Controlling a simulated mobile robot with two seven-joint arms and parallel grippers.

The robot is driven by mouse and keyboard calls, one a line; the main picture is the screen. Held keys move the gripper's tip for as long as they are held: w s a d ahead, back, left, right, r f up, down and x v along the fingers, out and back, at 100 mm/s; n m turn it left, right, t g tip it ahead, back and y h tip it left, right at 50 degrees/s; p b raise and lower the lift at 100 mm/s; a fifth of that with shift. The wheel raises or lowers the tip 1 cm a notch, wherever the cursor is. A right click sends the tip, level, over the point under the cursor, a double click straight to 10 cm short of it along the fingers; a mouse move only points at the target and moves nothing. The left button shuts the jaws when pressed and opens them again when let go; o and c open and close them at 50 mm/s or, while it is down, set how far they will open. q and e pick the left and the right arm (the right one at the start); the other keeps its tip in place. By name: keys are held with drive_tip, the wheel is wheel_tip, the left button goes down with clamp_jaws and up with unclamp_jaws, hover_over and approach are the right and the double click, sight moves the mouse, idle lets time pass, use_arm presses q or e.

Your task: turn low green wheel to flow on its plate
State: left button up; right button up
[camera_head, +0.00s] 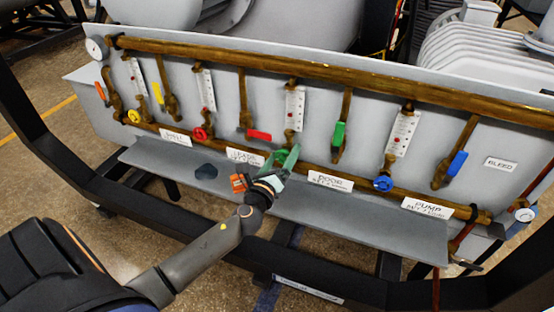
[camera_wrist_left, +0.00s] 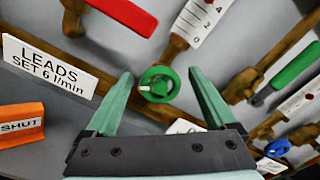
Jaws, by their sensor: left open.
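The low green wheel (camera_wrist_left: 159,84) is a small round knob with a pale mark at its left edge. In the left wrist view it shows between the fingertips of my left gripper (camera_wrist_left: 161,76), which is open, with a gap on each side. I cannot tell how deep the wheel sits between the fingers. In the head view my left gripper (camera_head: 284,157) is at the lower pipe and largely hides the wheel. The white plate reading LEADS SET 6 l/min (camera_wrist_left: 48,72) is left of the wheel; it also shows in the head view (camera_head: 245,157). My right gripper is not in view.
An orange SHUT tag (camera_wrist_left: 20,125) is at lower left. A flow tube (camera_head: 294,108) rises above the wheel. Red (camera_head: 259,135) and green (camera_head: 339,134) lever handles flank it. A red wheel (camera_head: 200,133) and blue wheel (camera_head: 383,183) stand farther off. A grey shelf (camera_head: 350,212) runs below.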

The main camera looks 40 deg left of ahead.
use_arm(q)
drive_tip(key=b+v, duration=0.1)
drive_tip(key=v, duration=1.1)
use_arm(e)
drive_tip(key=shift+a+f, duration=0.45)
use_arm(q)
drive_tip(key=shift+s+d, duration=0.1)
drive_tip(key=shift+s, duration=0.05)
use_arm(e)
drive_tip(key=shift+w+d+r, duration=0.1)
use_arm(q)
drive_tip(key=s+d+f+n+g+h+p, duration=0.6)
drive_tip(key=s+d+f+n, duration=0.6)
drive_tip(key=n, duration=1.1)
drive_tip(key=s+d+g+p, duration=0.2)
drive_tip(key=p, duration=0.1)
drive_tip(key=shift+d+n+p, duration=0.2)
drive_tip(key=shift+n+p, duration=0.15)
drive_tip(key=shift+n, duration=0.05)
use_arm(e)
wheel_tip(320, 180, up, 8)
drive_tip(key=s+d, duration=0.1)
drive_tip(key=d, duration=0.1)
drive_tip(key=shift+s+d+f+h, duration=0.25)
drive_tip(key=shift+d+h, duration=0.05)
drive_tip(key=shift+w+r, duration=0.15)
